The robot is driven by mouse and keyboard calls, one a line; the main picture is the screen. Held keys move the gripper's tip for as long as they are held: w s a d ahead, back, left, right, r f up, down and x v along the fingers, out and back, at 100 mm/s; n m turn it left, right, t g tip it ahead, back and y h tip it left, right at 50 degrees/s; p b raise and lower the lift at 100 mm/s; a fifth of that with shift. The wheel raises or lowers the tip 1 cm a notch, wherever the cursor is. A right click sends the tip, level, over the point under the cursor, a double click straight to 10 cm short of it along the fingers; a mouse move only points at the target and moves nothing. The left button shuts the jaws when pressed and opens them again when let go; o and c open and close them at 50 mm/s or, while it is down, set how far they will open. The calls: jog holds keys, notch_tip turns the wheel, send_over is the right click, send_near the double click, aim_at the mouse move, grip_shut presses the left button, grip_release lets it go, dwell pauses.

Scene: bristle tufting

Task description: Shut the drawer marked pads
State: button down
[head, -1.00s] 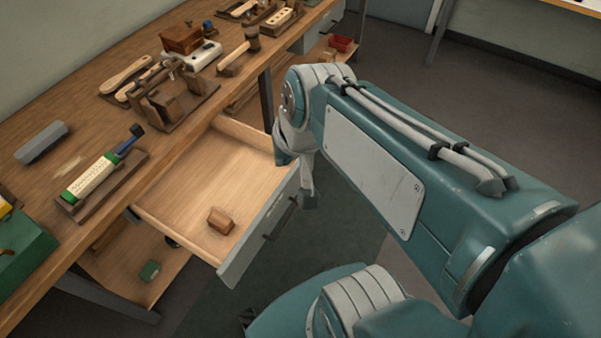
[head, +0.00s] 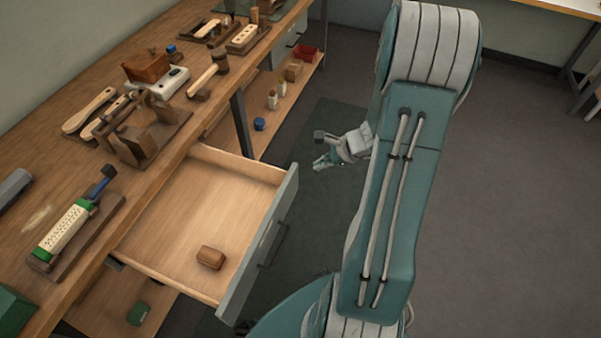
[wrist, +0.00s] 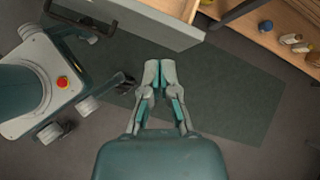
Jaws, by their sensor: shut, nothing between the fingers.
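An open drawer (head: 190,225) sticks out from under the workbench, with a grey front panel (head: 262,243) and a dark bar handle (head: 273,246). I cannot read any mark on it. A small brown wooden block (head: 211,257) lies inside. My gripper (head: 318,164) is off to the right of the drawer front, apart from it, shut and empty. In the wrist view my gripper (wrist: 157,66) points over the dark floor mat, and the drawer's front panel (wrist: 150,22) shows at the top, with a handle (wrist: 78,20) at its left.
The workbench top (head: 75,140) holds brushes, wooden jigs and a green-and-cream brush block (head: 63,228). Other drawers (head: 285,48) are under the bench's far end. A lower shelf (head: 262,138) carries jars and a red bin (head: 306,53).

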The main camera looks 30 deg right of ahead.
jog(key=s+d+f+m+t, duration=0.2)
jog(key=d+f+m, duration=0.35)
jog(key=f, duration=0.25)
send_near(295, 180)
jog(key=shift+h, duration=0.3)
jog(key=x, duration=0.6)
jog(key=shift+s+f, duration=0.15)
jog(key=shift+s, duration=0.1)
jog(key=shift+w+a, duration=0.35)
jog(key=shift+w, duration=0.15)
